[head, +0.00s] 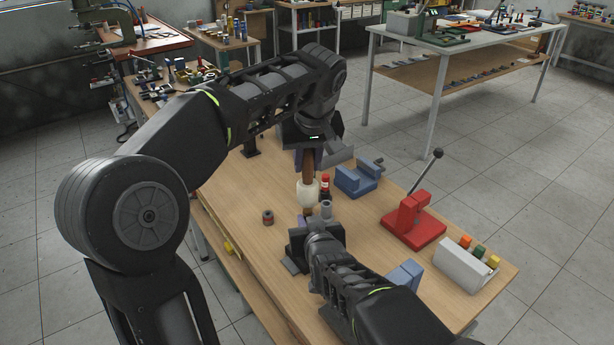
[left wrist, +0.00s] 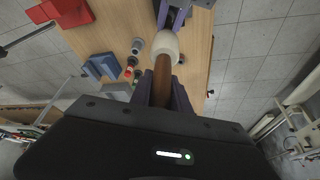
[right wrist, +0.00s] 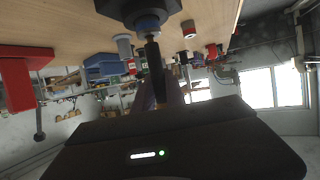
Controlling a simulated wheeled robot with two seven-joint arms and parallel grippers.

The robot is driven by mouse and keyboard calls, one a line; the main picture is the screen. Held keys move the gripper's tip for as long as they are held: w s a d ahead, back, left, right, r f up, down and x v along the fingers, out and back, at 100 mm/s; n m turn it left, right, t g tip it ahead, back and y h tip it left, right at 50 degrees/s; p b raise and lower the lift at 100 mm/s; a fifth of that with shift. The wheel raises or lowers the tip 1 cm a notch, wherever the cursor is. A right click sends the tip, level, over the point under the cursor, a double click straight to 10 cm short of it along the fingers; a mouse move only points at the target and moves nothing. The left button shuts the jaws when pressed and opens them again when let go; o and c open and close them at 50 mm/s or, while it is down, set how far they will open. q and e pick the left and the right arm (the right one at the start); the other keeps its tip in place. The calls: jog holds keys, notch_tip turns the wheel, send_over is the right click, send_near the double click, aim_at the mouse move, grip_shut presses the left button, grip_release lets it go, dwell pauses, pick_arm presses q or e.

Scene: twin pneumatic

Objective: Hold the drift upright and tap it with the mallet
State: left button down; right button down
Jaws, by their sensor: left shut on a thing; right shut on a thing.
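My left gripper (head: 308,152) is shut on the brown handle of the mallet (head: 307,193). The handle points down to the pale head, which also shows in the left wrist view (left wrist: 165,44). My right gripper (right wrist: 157,92) is shut on the dark, thin drift (right wrist: 153,55), which looks about upright. The drift's far end meets a blue-grey ring (right wrist: 148,24) at a dark block (right wrist: 103,12) on the bench; exact seating is hidden. In the head view the mallet head is just above the right gripper and drift; I cannot tell whether they touch.
On the wooden bench (head: 236,215) stand a blue block fixture (head: 356,181), a red lever press (head: 412,222) and a white bin with coloured pieces (head: 464,268). A small red-brown spool (head: 268,217) is left of the mallet. A red-and-black bottle (head: 325,186) and grey cylinder (head: 326,209) stand close by.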

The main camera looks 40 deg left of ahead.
pick_arm(q)
jog(key=shift+f, duration=0.7)
jog(key=shift+f, duration=0.5)
dwell(0.3)
jog(key=shift+r, duration=1.55)
jog(key=shift+r, duration=2)
pick_arm(e)
jog(key=c, duration=1.3)
grip_release()
